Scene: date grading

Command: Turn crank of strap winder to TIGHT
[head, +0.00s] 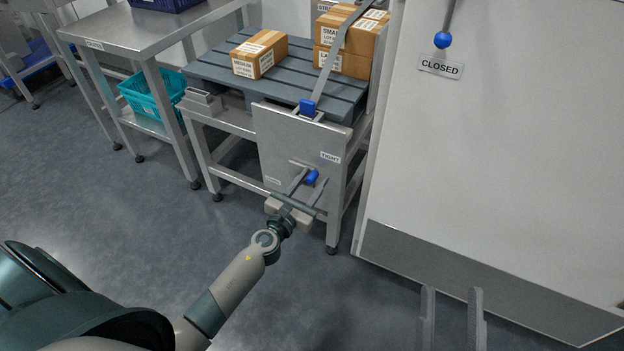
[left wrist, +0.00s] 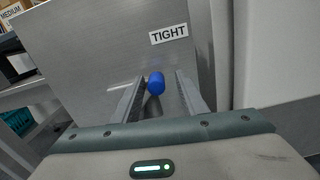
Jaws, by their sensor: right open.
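The strap winder's metal panel (head: 285,140) stands at the front of the pallet stand. Its crank has a blue knob (head: 312,176), below and left of the TIGHT label (head: 330,157). A second, smaller label (head: 272,181) at the lower left is too small to read. My left gripper (head: 308,184) is open with its fingers on either side of the knob. In the left wrist view, the blue knob (left wrist: 156,83) sits between the two fingers with gaps, below the TIGHT label (left wrist: 168,35). My right gripper (head: 452,292) is open and empty at the lower right.
A grey strap (head: 333,62) runs down to a blue part (head: 307,107) at the panel's top. Cartons (head: 259,54) lie on the slatted pallet (head: 285,85). A large white cabinet (head: 500,150) marked CLOSED stands close on the right. The floor in front is clear.

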